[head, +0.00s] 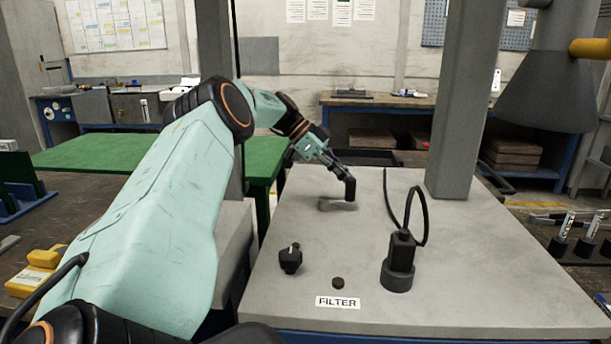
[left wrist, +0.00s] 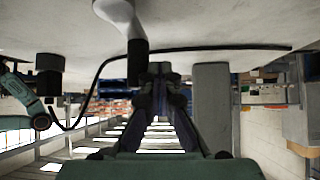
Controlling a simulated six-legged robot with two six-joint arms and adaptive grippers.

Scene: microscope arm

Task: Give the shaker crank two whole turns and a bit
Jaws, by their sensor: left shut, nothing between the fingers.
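The shaker crank shows as a short grey arm (head: 336,206) low over the grey bench top, with an upright black knob (head: 350,189) at its right end. In the left wrist view the pale crank arm (left wrist: 122,18) hangs from the top, with the dark knob (left wrist: 137,62) at its end. My left gripper (head: 338,172) reaches in from the upper left. Its fingers (left wrist: 161,72) are shut and empty, close beside the knob; I cannot tell whether they touch it. My right gripper is not in view.
A black fitting with a looped cable (head: 398,262) stands at the bench's front. A black knob (head: 290,259) and a small dark cap (head: 338,283) are near the FILTER label (head: 338,302). A grey post (head: 459,110) rises behind right. A dark tray (head: 368,157) lies behind the crank.

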